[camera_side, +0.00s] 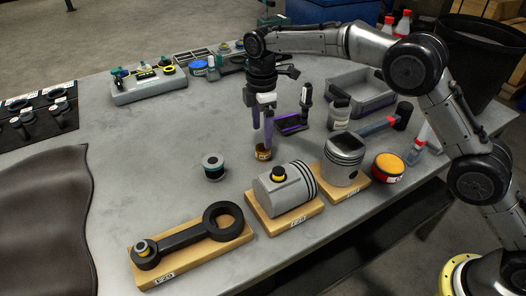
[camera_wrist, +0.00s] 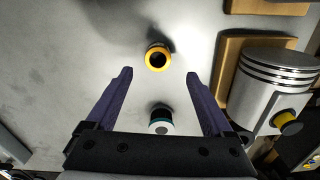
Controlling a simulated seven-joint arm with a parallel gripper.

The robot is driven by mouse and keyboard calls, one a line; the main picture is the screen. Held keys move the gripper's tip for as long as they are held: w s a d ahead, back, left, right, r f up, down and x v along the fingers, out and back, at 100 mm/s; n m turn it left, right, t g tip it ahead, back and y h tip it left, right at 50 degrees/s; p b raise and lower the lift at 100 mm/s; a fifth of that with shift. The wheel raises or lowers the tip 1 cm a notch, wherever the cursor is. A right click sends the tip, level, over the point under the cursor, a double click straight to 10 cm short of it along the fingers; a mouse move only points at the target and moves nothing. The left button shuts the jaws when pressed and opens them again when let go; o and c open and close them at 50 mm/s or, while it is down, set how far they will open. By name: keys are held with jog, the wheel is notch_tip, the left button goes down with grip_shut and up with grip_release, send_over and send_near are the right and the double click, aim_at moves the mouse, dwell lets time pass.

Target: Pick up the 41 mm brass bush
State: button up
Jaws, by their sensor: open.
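A small brass bush (camera_side: 263,153) stands on the grey table in the middle, with a light label on its side. In the wrist view it is a yellow ring (camera_wrist: 158,46) with a dark bore, seen from above. My gripper (camera_side: 263,135) is open and points down just over it. In the wrist view the fingers (camera_wrist: 159,76) are spread wide and empty, with the bush centred beyond their tips. I cannot read any size marking.
A grey and teal ring part (camera_side: 213,166) stands left of the bush; it lies between the fingers in the wrist view (camera_wrist: 161,125). Wooden blocks carry the piston, another piston (camera_side: 343,158) and the rod. A grey bin (camera_side: 372,95) stands behind. The table's left middle is clear.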

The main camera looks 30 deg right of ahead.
aim_at(263, 152)
jog(key=shift+w+d+f, duration=0.1)
jog(key=shift+d+f, duration=0.05)
jog(key=shift+f, duration=1.35)
jog(key=shift+w+d+f, duration=0.1)
jog(key=shift+f, duration=1.4)
grip_shut()
